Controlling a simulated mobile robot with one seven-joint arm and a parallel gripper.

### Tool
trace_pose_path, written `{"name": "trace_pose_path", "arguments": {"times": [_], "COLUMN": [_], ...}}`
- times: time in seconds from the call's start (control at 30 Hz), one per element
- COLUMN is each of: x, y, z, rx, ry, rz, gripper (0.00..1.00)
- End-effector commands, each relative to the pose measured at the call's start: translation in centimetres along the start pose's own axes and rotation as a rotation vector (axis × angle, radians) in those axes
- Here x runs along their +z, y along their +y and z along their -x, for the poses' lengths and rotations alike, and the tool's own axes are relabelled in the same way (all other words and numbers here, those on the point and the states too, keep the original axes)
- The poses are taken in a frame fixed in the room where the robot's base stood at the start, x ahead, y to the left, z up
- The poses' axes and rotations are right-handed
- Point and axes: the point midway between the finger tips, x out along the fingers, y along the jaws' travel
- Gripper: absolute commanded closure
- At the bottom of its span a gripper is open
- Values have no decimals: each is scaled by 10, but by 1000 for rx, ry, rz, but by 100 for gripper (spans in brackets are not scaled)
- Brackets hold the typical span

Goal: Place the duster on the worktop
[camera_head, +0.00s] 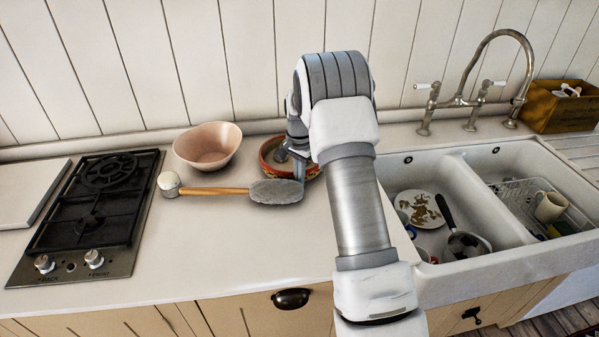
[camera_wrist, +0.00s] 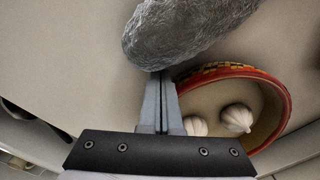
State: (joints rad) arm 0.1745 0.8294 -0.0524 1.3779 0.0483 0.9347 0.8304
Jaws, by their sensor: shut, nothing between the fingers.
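The duster (camera_head: 276,191) has a grey fuzzy head, a wooden handle and a pale round knob at its left end. It lies across the worktop (camera_head: 240,240), in front of the bowls and with its knob close to the hob. In the wrist view, the grey head (camera_wrist: 180,32) fills the top middle; its handle is out of that view. My gripper (camera_head: 299,178) is shut and empty, with its fingers pointing down just behind the right end of the duster head. In the wrist view, the closed fingertips (camera_wrist: 158,76) are at the head's edge; I cannot tell whether they touch.
A red patterned bowl (camera_wrist: 284,92) with garlic bulbs stands right beside my fingers. A pink bowl (camera_head: 208,146) stands behind the handle, and a black gas hob (camera_head: 95,205) lies left. A double sink (camera_head: 455,205) is at right. The front worktop is clear.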

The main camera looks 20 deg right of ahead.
Motion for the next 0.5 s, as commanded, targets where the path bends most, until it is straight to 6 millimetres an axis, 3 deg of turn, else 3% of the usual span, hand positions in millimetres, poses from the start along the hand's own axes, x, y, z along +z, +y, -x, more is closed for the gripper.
{"name": "trace_pose_path", "arguments": {"times": [0.27, 0.5], "x": [1, 29], "y": [0, 0], "z": [0, -1], "rx": [0, 1], "ry": [0, 0], "rz": [0, 2], "gripper": [100, 100]}}
